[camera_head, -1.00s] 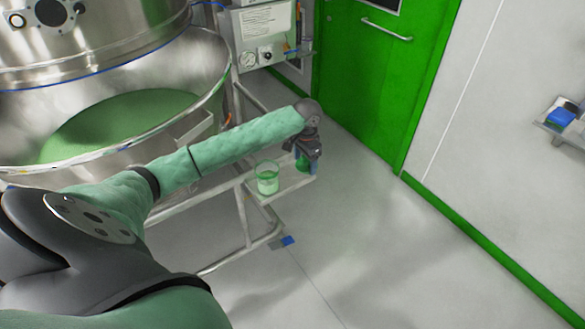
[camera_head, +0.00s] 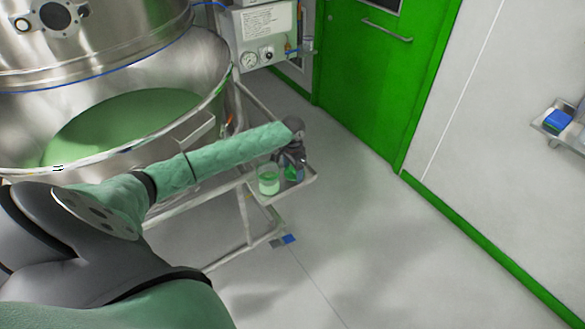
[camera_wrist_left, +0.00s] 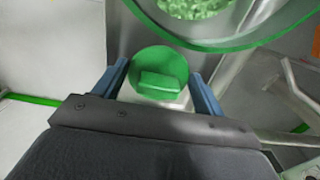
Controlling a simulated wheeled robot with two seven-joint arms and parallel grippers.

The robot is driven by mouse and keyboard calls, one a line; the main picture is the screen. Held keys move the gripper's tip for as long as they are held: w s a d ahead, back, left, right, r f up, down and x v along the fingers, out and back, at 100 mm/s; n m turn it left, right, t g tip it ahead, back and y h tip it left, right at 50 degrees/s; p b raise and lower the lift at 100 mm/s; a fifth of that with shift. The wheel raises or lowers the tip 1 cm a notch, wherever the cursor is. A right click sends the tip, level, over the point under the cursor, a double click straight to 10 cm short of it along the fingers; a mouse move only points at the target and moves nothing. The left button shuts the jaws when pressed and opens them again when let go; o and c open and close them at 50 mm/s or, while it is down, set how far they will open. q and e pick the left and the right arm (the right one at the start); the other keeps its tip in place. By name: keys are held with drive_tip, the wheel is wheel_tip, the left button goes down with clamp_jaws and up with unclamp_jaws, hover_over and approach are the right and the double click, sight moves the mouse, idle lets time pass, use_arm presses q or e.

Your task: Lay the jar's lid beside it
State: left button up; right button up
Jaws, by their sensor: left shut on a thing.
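The jar (camera_head: 268,180) is a clear open vessel with a green rim and pale green contents, standing upright on a small tray shelf (camera_head: 283,193). In the left wrist view its rim (camera_wrist_left: 236,46) and granules fill the top edge. The lid, a green disc with a raised grip bar (camera_wrist_left: 160,80), sits between the blue fingers of my left gripper (camera_wrist_left: 162,86), which is shut on it. In the head view the gripper (camera_head: 291,163) is just right of the jar, over the tray. I cannot tell whether the lid touches the tray. My right gripper is not in view.
A large steel vessel (camera_head: 200,75) with green powder stands at the left, on a tubular frame. A control box (camera_head: 264,25) is behind the tray. A wall shelf with a blue item (camera_head: 558,119) is at far right. The floor right of the tray is clear.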

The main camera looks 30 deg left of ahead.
use_arm(q)
drive_tip(key=o, duration=0.7)
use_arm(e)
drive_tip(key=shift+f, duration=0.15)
use_arm(q)
drive_tip(key=shift+r, duration=0.1)
drive_tip(key=shift+r, duration=0.35)
wheel_tip(320, 180, up, 11)
drive_tip(key=shift+r+b, duration=0.1)
drive_tip(key=shift+b, duration=1.05)
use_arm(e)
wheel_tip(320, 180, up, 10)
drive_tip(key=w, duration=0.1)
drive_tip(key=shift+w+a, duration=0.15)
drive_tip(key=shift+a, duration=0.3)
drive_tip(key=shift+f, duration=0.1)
